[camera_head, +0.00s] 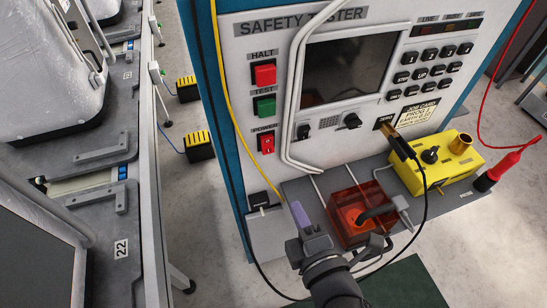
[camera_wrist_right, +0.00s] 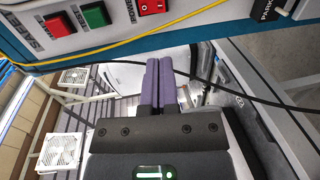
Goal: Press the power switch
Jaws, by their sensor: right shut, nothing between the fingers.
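The power switch (camera_head: 267,143) is a small red rocker on the white front of the safety tester, below the green test button (camera_head: 264,106) and the red halt button (camera_head: 264,74). It also shows at the top edge of the right wrist view (camera_wrist_right: 152,6). My right gripper (camera_head: 299,213) is shut and empty, its purple fingers together. In the head view it is below and to the right of the switch, apart from it. The fingers also show in the right wrist view (camera_wrist_right: 160,80). My left gripper is not in view.
A yellow cable (camera_head: 224,88) runs down left of the buttons, and a white tube (camera_head: 290,110) runs to their right. A red transparent box (camera_head: 345,205) and a yellow box (camera_head: 440,165) stand on the grey shelf (camera_head: 298,187). A black cable crosses near my fingers in the wrist view.

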